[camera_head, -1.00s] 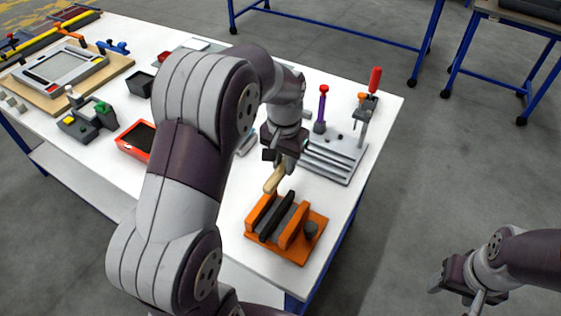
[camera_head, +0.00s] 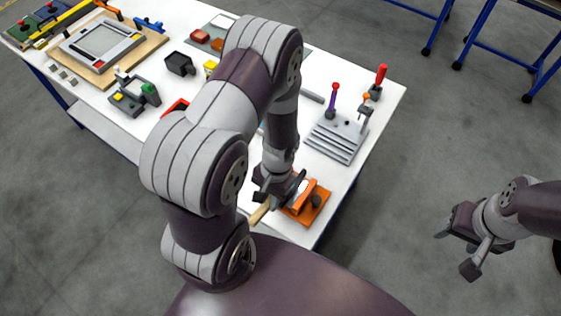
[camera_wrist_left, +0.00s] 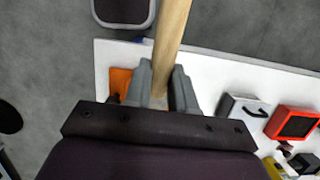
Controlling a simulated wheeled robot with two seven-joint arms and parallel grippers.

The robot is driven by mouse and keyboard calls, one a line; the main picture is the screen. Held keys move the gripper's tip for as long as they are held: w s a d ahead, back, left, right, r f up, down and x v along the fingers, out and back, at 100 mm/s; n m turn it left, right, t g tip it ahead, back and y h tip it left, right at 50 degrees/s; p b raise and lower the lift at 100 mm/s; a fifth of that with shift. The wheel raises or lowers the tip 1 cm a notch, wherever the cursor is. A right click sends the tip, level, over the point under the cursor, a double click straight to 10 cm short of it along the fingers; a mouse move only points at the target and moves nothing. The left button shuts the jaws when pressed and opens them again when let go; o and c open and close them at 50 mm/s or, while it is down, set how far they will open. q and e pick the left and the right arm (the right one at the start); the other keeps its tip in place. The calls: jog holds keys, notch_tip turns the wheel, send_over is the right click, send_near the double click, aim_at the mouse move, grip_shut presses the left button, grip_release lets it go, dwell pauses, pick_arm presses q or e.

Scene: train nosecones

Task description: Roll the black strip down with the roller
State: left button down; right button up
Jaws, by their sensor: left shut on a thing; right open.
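My left gripper (camera_head: 272,198) is shut on a wooden handle (camera_head: 259,213), which I take to be the roller's. In the left wrist view the pale handle (camera_wrist_left: 171,35) runs up from between the fingers (camera_wrist_left: 163,88). The roller's head cannot be made out. The orange fixture (camera_head: 316,207) sits at the table's front right corner, just right of the gripper. The gripper and wrist cover much of it, and I cannot clearly tell the black strip there. A bit of orange fixture (camera_wrist_left: 122,80) shows beside the fingers. My right gripper (camera_head: 458,248) is open and empty, off the table's right side.
The white table (camera_head: 372,105) carries a grey block (camera_head: 335,143) with upright tools behind the fixture.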

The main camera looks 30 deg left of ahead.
pick_arm(q)
jog(key=shift+f, duration=0.55)
jog(key=shift+w+f+g, duration=0.1)
jog(key=shift+w+g, duration=0.3)
jog(key=shift+f+b, duration=0.15)
jog(key=shift+b, duration=0.15)
notch_tip(320, 180, down, 5)
jog(key=b, duration=0.4)
jog(key=shift+f, duration=0.1)
jog(key=shift+f+b, duration=0.15)
jog(key=shift+b, duration=0.15)
